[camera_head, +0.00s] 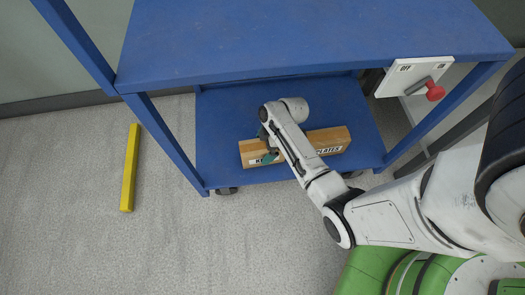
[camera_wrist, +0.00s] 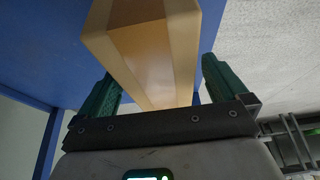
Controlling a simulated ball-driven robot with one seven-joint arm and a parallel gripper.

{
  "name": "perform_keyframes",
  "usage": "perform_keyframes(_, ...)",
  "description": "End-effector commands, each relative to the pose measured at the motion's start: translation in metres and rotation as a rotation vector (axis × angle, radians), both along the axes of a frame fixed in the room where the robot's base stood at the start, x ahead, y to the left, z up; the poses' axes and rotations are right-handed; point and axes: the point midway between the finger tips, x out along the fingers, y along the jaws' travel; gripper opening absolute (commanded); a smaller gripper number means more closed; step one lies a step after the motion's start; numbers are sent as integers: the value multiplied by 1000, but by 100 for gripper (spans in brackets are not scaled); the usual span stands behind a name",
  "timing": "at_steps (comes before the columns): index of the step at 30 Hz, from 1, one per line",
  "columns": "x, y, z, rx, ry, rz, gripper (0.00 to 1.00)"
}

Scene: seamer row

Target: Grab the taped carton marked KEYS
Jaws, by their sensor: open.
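Two brown cartons sit side by side on the cart's lower blue shelf in the head view. The left carton (camera_head: 250,150) has a white label starting with what looks like K; my gripper hides the rest. The right carton (camera_head: 334,136) has a label that seems to read PLATES, partly covered by my arm. My gripper (camera_head: 268,150) is at the left carton. In the wrist view, a taped carton (camera_wrist: 150,50) lies between the green fingers of my open gripper (camera_wrist: 158,74), with gaps at both sides. No label shows there.
The cart's blue upper shelf (camera_head: 300,35) overhangs the cartons. A white OFF/ON panel with a red-knobbed lever (camera_head: 434,92) hangs at its right front. A yellow bar (camera_head: 130,168) lies on the grey floor at left. Floor in front of the cart is clear.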

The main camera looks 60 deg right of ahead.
Motion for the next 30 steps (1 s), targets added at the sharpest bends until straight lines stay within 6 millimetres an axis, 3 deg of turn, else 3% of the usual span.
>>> perform_keyframes(3, 5, 4, -17, 1, 0, 0, 100)
perform_keyframes(11, 6, 5, -18, 1, 0, -1, 100)
perform_keyframes(30, 6, 5, -18, 0, 0, -1, 39)
